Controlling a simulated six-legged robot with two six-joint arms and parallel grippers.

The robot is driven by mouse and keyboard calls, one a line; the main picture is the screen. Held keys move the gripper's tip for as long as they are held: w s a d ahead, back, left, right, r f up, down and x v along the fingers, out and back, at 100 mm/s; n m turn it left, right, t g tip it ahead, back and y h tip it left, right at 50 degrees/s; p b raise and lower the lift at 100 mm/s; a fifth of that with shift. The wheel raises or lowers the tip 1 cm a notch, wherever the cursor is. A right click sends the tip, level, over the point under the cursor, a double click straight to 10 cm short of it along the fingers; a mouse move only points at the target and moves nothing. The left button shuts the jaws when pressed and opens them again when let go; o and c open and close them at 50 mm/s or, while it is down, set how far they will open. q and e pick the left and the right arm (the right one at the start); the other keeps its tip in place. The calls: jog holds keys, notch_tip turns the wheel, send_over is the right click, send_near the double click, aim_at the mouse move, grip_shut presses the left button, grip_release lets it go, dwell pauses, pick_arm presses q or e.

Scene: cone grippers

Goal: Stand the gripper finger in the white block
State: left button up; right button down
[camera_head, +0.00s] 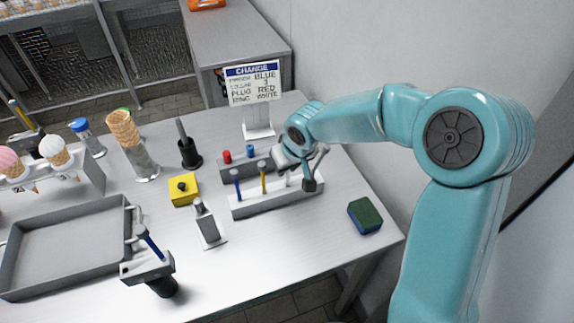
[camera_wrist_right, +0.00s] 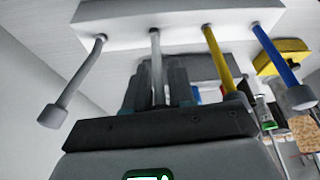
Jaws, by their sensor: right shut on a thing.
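The white block (camera_head: 280,202) lies along the table, with coloured rod-like fingers standing in it. In the head view a blue finger (camera_head: 237,186), a yellow finger (camera_head: 263,178) and a dark-topped grey finger (camera_head: 309,185) show. In the wrist view the white block (camera_wrist_right: 185,28) is at the top. My right gripper (camera_wrist_right: 158,90) is shut on a pale grey finger (camera_wrist_right: 155,55), between the yellow and the grey ones. Its far end meets the block; how deep it sits I cannot tell. My right gripper (camera_head: 302,165) is over the block in the head view. My left gripper is not in view.
A grey rack with red (camera_head: 227,156) and blue plugs stands behind. A sign (camera_head: 252,84) stands beyond it. A sponge (camera_head: 364,215) lies at the right. A yellow block (camera_head: 184,190), a tray (camera_head: 72,245) and a tool with a blue finger (camera_head: 150,243) are left.

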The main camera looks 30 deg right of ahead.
jog(key=shift+f, duration=0.25)
jog(key=c, duration=0.9)
grip_release()
jog(key=shift+o, duration=0.2)
jog(key=shift+r, duration=0.1)
jog(key=v, duration=1.6)
jog(key=shift+s+r+p, duration=0.1)
jog(key=shift+r+p, duration=0.05)
jog(key=shift+p, duration=0.15)
